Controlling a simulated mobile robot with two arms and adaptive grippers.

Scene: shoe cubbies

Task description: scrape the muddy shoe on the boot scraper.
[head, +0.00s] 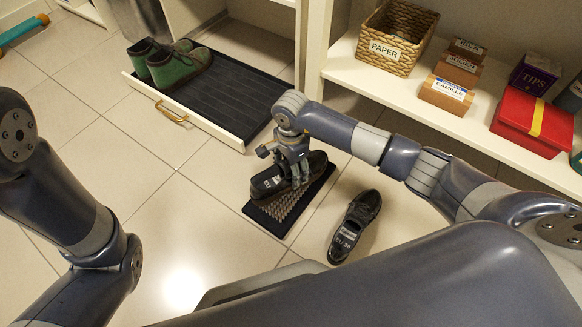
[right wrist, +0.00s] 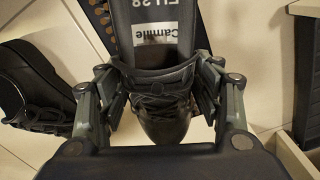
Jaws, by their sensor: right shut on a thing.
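My right gripper (head: 292,165) is shut on a dark lace-up shoe (head: 270,182) and holds it over the boot scraper (head: 282,212), a dark mat with pale bristles on the floor. I cannot tell whether the sole touches the bristles. In the right wrist view the gripper (right wrist: 160,100) has its fingers on both sides of the shoe (right wrist: 160,95), and a label inside reads "Camille" and "EU 38". A second dark shoe (head: 354,226) stands on the tiles right of the scraper, and it also shows in the right wrist view (right wrist: 30,90). My left gripper is not in view.
A tray (head: 235,132) with a black ribbed mat and brass handle holds green boots (head: 172,62) at its left end. A shelf carries a wicker "PAPER" basket (head: 397,37), name-labelled blocks (head: 447,95) and a red box (head: 531,122). The left floor is mostly clear.

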